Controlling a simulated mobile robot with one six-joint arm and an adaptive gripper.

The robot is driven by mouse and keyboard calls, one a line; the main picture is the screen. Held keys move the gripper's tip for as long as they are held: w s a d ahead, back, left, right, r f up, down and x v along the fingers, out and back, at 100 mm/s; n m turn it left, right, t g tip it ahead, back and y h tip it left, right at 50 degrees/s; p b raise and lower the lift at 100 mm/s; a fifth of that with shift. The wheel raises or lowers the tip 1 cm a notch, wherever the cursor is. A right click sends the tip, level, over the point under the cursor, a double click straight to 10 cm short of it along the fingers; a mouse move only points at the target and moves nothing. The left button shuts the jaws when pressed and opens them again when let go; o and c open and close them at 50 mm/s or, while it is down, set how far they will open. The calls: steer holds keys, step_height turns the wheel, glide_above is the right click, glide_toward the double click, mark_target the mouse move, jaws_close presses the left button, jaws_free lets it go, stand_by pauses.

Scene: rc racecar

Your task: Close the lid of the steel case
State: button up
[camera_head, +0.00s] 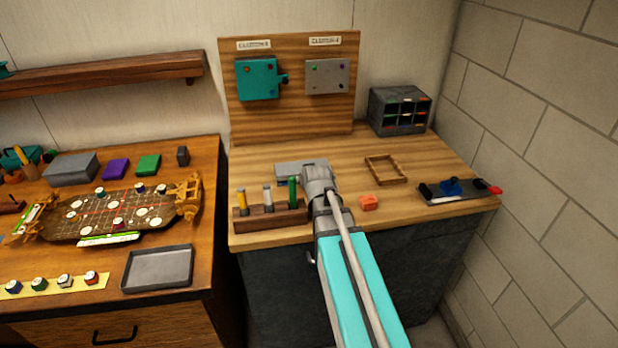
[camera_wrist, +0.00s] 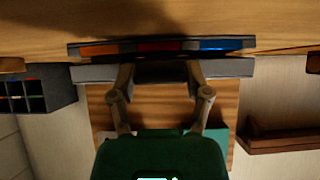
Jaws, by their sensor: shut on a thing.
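The steel case (camera_wrist: 222,46) shows in the wrist view as a narrow slot with orange, red and blue contents between its dark edges. Its grey lid (camera_wrist: 232,68) stands as a strip beside the slot, so the case is partly open. My gripper (camera_wrist: 160,66) has its two fingers at the lid, one on each side of its middle, shut on it. In the head view a part of the grey case (camera_head: 288,168) shows on the right bench. My gripper's wrist (camera_head: 318,180) covers the rest, and the fingertips are hidden there.
A wooden rack with coloured tools (camera_head: 268,217) stands just left of my arm. An orange block (camera_head: 369,203) and a wooden frame (camera_head: 386,170) lie to the right. A dark compartment box (camera_head: 400,110) stands behind, by the wooden backboard (camera_head: 300,125).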

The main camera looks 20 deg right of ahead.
steer(key=shift+f, duration=0.1)
steer(key=o, duration=1.3)
steer(key=shift+w, duration=0.1)
steer(key=shift+o, duration=0.2)
